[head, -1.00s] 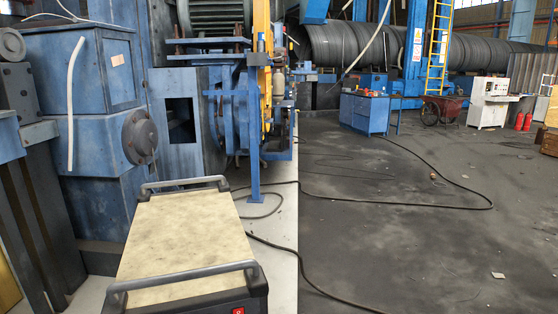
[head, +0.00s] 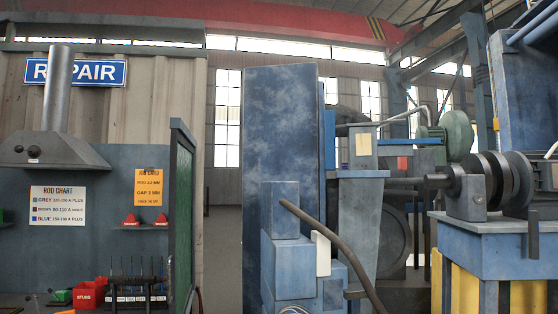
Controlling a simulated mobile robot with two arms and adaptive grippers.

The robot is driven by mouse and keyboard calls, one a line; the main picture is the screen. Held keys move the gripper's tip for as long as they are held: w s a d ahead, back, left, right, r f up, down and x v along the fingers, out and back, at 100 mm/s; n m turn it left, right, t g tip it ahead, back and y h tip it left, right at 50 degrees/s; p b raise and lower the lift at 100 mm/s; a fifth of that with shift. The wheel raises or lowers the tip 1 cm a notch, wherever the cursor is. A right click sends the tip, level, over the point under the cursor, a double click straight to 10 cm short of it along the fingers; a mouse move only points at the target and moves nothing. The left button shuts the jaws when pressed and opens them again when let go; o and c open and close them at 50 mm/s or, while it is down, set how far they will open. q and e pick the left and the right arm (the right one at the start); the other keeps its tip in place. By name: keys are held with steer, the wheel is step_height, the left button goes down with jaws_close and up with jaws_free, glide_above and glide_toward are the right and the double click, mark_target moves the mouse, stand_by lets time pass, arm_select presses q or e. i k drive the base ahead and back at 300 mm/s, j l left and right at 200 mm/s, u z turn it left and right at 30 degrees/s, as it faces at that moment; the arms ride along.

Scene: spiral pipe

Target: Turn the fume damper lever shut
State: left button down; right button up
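A grey fume hood (head: 55,155) is at the left of the head view, with a metal duct (head: 57,88) rising from its top. Two small dark round knobs (head: 34,151) sit on the hood's front. I cannot make out a damper lever on the hood or duct, so its position cannot be told. Neither of my grippers is in view.
Below the hood is a bench with a red bin (head: 90,294) and a rack of rods (head: 138,288). A green panel (head: 182,220) stands at its right edge. Blue machinery (head: 290,250) with a bent brown bar (head: 335,245) fills the middle and right.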

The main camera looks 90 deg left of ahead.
mark_target(19, 149)
steer(key=u, duration=4.3)
steer(key=i+u, duration=0.2)
steer(key=u, duration=0.2)
steer(key=i+l+u, duration=0.15)
steer(key=u, duration=0.25)
